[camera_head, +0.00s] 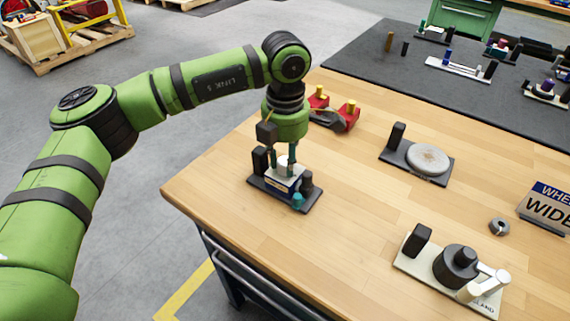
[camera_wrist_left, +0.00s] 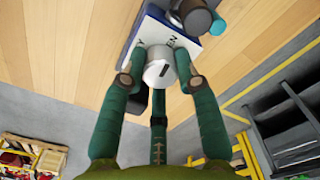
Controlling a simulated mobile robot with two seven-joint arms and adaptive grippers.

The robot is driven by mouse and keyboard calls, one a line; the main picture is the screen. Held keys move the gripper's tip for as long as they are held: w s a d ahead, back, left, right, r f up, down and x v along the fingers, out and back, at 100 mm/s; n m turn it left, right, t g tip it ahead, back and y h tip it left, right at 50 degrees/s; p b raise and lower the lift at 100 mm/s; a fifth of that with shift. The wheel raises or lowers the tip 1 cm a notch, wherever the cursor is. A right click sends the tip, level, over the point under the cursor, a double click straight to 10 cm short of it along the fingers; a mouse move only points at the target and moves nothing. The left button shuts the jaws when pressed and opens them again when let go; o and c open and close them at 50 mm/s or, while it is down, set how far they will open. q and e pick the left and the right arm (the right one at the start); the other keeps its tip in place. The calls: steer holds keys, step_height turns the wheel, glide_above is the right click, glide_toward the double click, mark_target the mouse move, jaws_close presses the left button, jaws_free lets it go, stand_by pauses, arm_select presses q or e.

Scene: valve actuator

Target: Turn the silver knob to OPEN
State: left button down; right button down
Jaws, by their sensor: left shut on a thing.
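The silver knob (camera_wrist_left: 160,70) sits on a white and blue valve unit with a dark base plate (camera_head: 312,207) near the table's left edge. In the wrist view the knob shows a dark mark on its top, and part of the lettering on the white face (camera_wrist_left: 151,38) is covered. My left gripper (camera_head: 286,166) points down over the unit, its green fingers shut around the knob. The fingers also show in the wrist view (camera_wrist_left: 159,76). A teal part (camera_head: 298,200) stands at the unit's front corner. My right gripper is not in view.
A round grey disc (camera_head: 428,159) on a dark plate stands to the right. A white-plated unit with a black knob (camera_head: 455,263) is at the front right. A red fixture (camera_head: 337,114) stands behind my gripper. Bare wood lies between them.

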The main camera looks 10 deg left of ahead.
mark_target(285, 161)
arm_select(q)
steer(key=shift+m+b, duration=0.3)
steer(key=shift+m, duration=0.2)
steer(key=c, duration=0.9)
jaws_free()
steer(key=shift+d, duration=0.1)
step_height(285, 161, up, 12)
